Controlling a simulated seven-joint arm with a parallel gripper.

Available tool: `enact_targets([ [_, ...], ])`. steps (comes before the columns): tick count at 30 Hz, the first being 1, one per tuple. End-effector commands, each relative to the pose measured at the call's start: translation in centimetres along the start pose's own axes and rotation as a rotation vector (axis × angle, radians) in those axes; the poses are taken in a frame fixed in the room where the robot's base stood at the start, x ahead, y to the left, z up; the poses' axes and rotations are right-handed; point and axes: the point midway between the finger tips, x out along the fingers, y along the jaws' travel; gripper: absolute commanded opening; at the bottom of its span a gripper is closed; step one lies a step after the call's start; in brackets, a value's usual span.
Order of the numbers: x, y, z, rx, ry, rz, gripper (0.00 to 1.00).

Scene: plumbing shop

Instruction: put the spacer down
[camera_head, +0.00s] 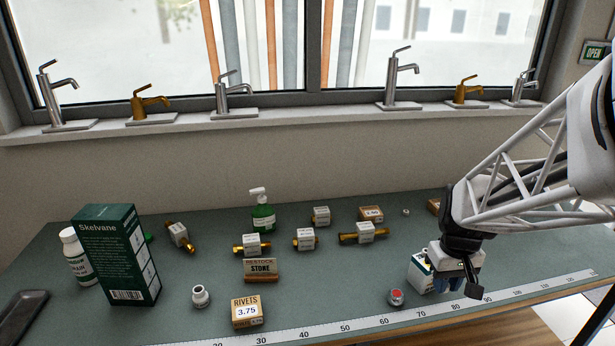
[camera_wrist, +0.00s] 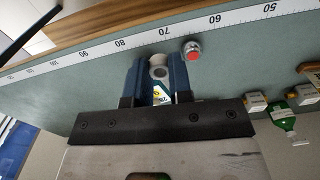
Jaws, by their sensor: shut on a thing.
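My gripper (camera_wrist: 159,77) is shut on the spacer (camera_wrist: 158,64), a pale grey-white ring with a dark hole, between its two blue fingers near their tips. In the head view my gripper (camera_head: 455,281) is low over the right part of the bench, near the measuring strip. I cannot make out the spacer there. I cannot tell whether it touches the bench.
A white and green box (camera_head: 419,272) stands close by, partly hidden by my gripper. A red-topped fitting (camera_head: 396,298) is left of it. The measuring strip (camera_head: 375,322) runs along the front edge. Brass valves, a green bottle (camera_head: 263,216) and boxes stand farther left.

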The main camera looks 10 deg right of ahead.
Motion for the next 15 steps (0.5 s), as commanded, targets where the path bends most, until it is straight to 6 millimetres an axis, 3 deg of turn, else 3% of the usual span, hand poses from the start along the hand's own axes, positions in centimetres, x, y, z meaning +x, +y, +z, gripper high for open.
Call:
enact_targets([
  [6,0.2,-0.8,1.7,-0.075,0.000,0.000,0.00],
  [15,0.3,-0.9,2.0,-0.088,-0.001,0.000,0.00],
])
